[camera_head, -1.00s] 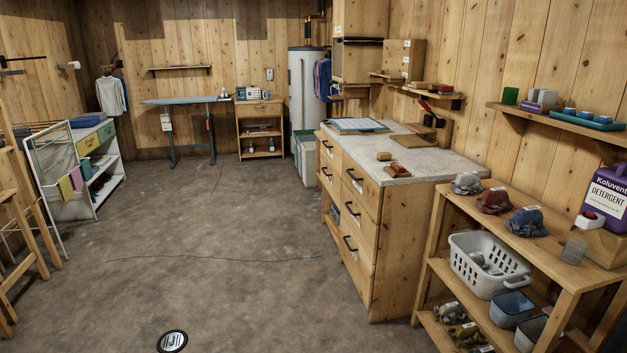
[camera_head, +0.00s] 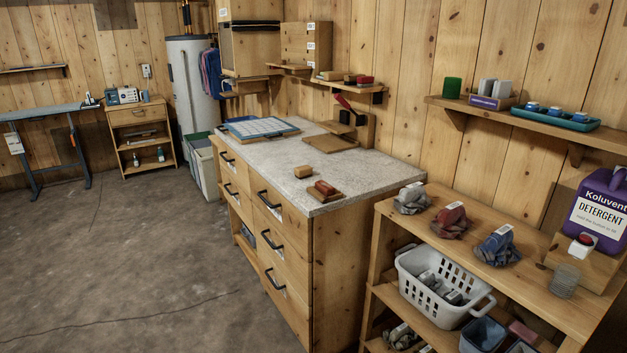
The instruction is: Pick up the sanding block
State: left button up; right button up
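Two small block-like things lie on the grey worktop of the wooden drawer cabinet (camera_head: 330,165). One is a plain tan block (camera_head: 303,171). The other is a reddish-brown block (camera_head: 324,187) resting on a flat brown piece near the worktop's front edge. I cannot tell for sure which of them is the sanding block. More small blocks, brown and red (camera_head: 356,79), sit on a wall shelf behind. Neither of my grippers is in view.
A blue-framed board (camera_head: 259,127) lies at the worktop's far end, and a wooden stand with a red-handled tool (camera_head: 349,108) stands at its back. A shelf unit with rag bundles (camera_head: 451,218) and a white basket (camera_head: 440,285) stands right. Floor at left is clear.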

aim_at(302, 171)
jog(key=z, duration=0.4)
jog(key=i+j+z, duration=0.4)
jog(key=j, duration=0.2)
jog(key=j+z, duration=0.2)
jog(key=i+j+z, duration=0.2)
jog(key=j, duration=0.25)
jog(key=k, duration=0.05)
